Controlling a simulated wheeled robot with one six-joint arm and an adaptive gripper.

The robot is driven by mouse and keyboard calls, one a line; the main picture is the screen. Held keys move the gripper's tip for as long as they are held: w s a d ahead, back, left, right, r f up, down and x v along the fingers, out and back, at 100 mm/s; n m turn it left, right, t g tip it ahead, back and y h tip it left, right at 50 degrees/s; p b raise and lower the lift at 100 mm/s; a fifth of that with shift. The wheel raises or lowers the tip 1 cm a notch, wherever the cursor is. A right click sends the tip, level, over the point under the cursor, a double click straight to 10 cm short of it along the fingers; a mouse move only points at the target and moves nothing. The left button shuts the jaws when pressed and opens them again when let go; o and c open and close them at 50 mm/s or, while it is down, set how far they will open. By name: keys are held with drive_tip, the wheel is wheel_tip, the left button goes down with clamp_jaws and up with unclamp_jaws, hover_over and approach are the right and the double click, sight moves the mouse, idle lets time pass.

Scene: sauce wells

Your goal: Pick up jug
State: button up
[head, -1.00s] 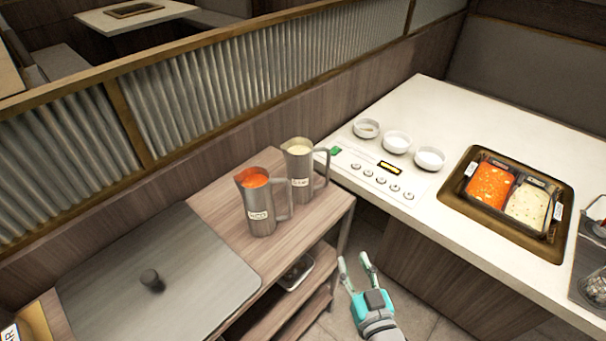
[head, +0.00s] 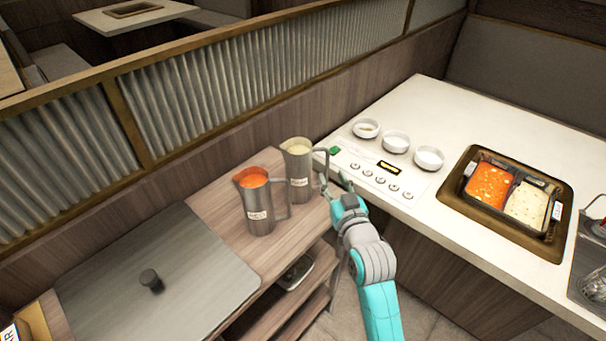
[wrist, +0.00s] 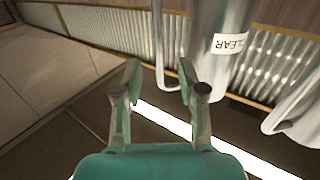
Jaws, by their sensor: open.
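Two metal jugs with white labels stand side by side on the wooden cart. The left jug (head: 258,212) holds orange liquid. The jug behind it to the right (head: 299,176) holds pale liquid. My gripper (head: 334,184) is open and empty, close to the pale-liquid jug's handle on its right side. In the wrist view, a jug labelled CLEAR (wrist: 208,55) fills the top middle. Its handle (wrist: 158,45) appears between my open fingertips (wrist: 165,88); I cannot tell whether they touch it. Part of another jug (wrist: 300,105) shows at the right.
A white counter (head: 450,120) stands to the right with several small bowls (head: 396,142), a button panel and a two-part sauce pot (head: 510,196). A metal lid (head: 160,275) lies on the cart's left. A corrugated partition (head: 210,90) runs behind the jugs.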

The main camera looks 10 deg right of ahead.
sight(328, 167)
drive_tip(key=shift+w+r, duration=0.1)
drive_tip(key=shift+w, duration=2.7)
clamp_jaws()
drive_tip(key=shift+r, duration=0.1)
